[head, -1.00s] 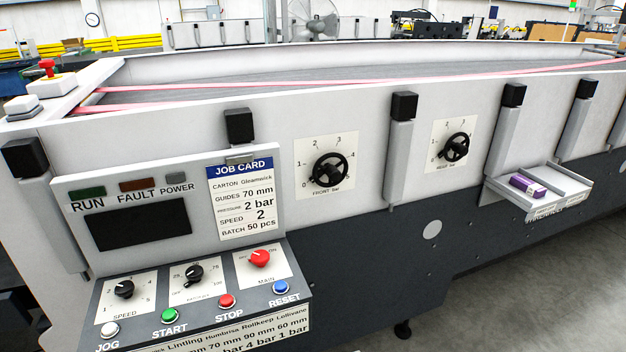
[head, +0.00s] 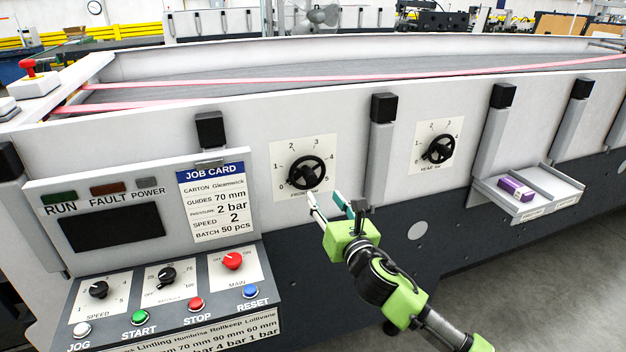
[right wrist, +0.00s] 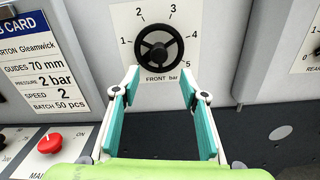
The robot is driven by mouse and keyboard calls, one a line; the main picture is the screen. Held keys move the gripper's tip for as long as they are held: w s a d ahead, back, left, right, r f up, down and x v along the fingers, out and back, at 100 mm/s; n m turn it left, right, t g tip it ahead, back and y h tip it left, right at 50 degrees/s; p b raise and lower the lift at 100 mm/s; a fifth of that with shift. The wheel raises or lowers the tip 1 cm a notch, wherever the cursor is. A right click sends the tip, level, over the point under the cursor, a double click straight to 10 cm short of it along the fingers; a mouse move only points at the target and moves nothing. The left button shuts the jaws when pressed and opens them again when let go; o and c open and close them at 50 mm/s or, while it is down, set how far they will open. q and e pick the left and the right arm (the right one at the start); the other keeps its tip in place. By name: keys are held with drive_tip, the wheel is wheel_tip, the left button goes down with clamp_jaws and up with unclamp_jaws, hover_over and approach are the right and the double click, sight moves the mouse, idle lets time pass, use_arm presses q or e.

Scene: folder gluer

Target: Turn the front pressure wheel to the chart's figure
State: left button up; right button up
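The front pressure wheel (head: 306,172) is a black spoked handwheel on a white dial plate with figures around it, marked FRONT bar. It also shows in the right wrist view (right wrist: 159,43), straight ahead, beyond the fingertips. My right gripper (head: 328,200) is open and empty, just below and right of the wheel and apart from it. In the right wrist view its teal-padded fingers (right wrist: 160,92) are spread wide. The job card (head: 213,202) reads pressure 2 bar. A chart strip (head: 200,335) on the console's front edge is partly cut off. My left gripper is not in view.
The rear wheel (head: 439,149) is on its own plate to the right, past a black-capped post (head: 382,150). A small tray (head: 545,183) holds a purple carton (head: 516,188). The control console (head: 165,290) with knobs and buttons juts out at lower left.

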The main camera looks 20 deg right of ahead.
sight(312, 181)
drive_tip(key=w, duration=0.3)
drive_tip(key=w+p, duration=0.1)
drive_tip(key=w, duration=0.5)
drive_tip(key=shift+w+a, duration=0.2)
drive_tip(key=shift+a, duration=0.1)
drive_tip(key=c, duration=1.1)
